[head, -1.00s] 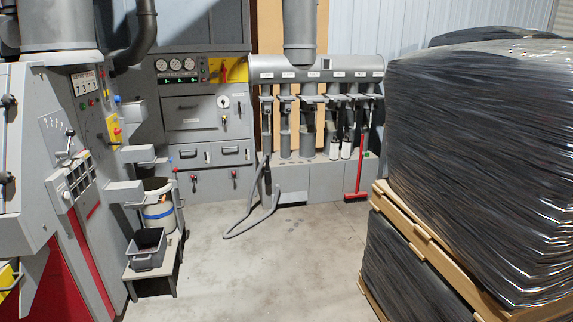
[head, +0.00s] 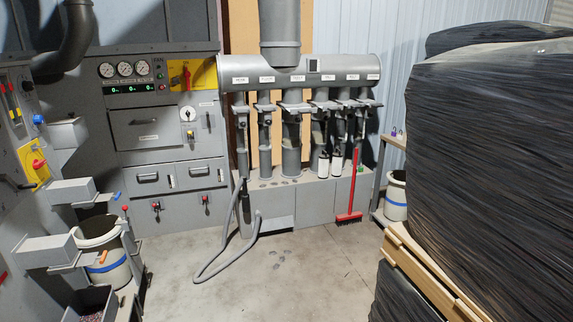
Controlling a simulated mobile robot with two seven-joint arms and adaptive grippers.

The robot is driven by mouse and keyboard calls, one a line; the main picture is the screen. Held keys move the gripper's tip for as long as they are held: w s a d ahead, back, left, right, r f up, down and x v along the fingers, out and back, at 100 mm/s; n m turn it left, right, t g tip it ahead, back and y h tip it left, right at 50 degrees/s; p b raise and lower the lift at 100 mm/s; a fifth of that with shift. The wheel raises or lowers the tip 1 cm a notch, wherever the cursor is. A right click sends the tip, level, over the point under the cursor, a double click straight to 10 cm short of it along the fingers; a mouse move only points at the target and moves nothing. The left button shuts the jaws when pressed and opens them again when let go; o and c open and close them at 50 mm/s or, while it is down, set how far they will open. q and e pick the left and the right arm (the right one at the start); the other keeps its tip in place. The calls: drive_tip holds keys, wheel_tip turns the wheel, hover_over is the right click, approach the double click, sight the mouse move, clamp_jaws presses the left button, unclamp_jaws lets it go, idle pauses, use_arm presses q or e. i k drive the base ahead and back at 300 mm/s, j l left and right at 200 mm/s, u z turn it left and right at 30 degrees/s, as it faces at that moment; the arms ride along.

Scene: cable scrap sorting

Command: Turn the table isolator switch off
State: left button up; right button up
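Two red-handled switches on yellow plates are in the head view, and no readable label shows which is the table isolator. One red handle (head: 187,76) stands about upright on a yellow plate (head: 205,73) at the upper right of the grey back cabinet. The other is a red knob (head: 38,163) on a yellow plate (head: 44,177) on the grey machine at the left edge. Neither of my grippers is in view, and nothing touches either switch.
Stacked black-wrapped pallets (head: 490,150) block the right side. Grey ledges (head: 45,250), a white bucket (head: 105,245) and a dark bin (head: 90,305) stand at left.

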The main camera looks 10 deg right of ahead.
sight(37, 165)
drive_tip(key=i+u, duration=0.1)
drive_tip(key=i, duration=1.4)
drive_tip(key=i+z, duration=0.4)
drive_tip(key=i, duration=0.2)
drive_tip(key=i+j+z, duration=0.25)
drive_tip(key=i+z, duration=0.15)
drive_tip(key=i, duration=0.2)
drive_tip(key=i+j+z, duration=0.2)
drive_tip(key=i+z, duration=0.3)
drive_tip(key=i+j+z, duration=0.45)
drive_tip(key=u, duration=4.3)
drive_tip(key=k, duration=0.05)
